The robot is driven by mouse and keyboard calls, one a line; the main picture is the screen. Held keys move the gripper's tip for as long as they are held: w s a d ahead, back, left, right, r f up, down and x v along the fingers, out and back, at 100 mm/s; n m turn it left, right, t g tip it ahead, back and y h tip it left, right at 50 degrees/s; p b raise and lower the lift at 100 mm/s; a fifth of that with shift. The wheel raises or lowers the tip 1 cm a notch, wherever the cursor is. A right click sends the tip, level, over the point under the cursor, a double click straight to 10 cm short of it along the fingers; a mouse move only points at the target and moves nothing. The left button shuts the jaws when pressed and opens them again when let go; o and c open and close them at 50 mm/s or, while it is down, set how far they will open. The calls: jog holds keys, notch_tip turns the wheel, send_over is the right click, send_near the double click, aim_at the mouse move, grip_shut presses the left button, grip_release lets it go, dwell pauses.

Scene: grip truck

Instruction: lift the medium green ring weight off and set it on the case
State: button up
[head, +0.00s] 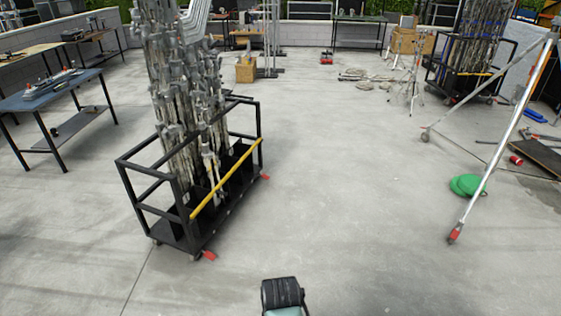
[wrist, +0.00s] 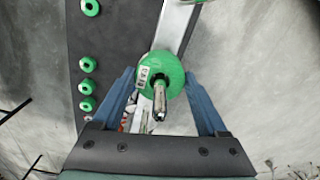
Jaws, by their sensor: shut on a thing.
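In the wrist view, a green ring weight (wrist: 169,72) with a pale label sits around a metal post (wrist: 160,102) that passes through its hole. My gripper (wrist: 159,77) has one blue finger on each side of the ring and is shut on it. The ring's underside is hidden. A flat dark surface (wrist: 119,38) lies to the left and bears several smaller green rings (wrist: 88,65). I cannot tell whether this surface is the case. The gripper's fingers do not show in the head view.
A pale metal bar (wrist: 176,25) runs beneath the ring. In the head view, a black cart (head: 190,230) of metal stands is at left and a blue-topped table (head: 48,93) is beyond it. Green discs (head: 467,184) lie by a slanted silver leg (head: 489,166). The middle floor is clear.

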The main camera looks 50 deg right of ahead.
jog(key=shift+r, duration=0.2)
jog(key=shift+r+p, duration=2.55)
jog(key=shift+p, duration=0.1)
jog(key=shift+w+d, duration=0.1)
